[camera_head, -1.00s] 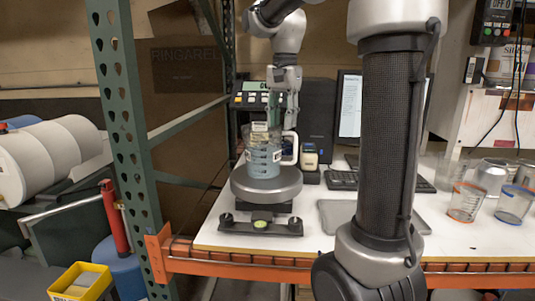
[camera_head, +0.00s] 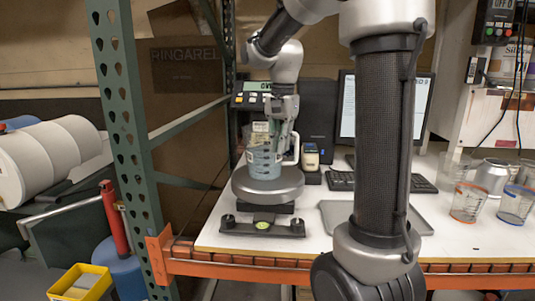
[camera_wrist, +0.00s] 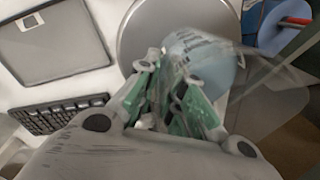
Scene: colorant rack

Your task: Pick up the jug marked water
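A clear jug (camera_head: 264,164) with bluish contents and a white handle stands upright on a round grey platform (camera_head: 268,190). Its marking is too small to read. My gripper (camera_head: 280,143) points down at the jug's right side, between the body and the handle loop, and partly covers its rim. In the wrist view the jug (camera_wrist: 208,57) is blurred beyond my green-padded fingers (camera_wrist: 172,98). The fingers look parted. I cannot tell whether they touch the jug or its handle.
An orange-rimmed cup (camera_head: 467,203) and a blue-rimmed cup (camera_head: 516,205) stand at the right of the bench. A keyboard (camera_head: 341,181) and a flat grey tray (camera_head: 436,220) lie right of the platform. A green rack post (camera_head: 130,130) rises at the left.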

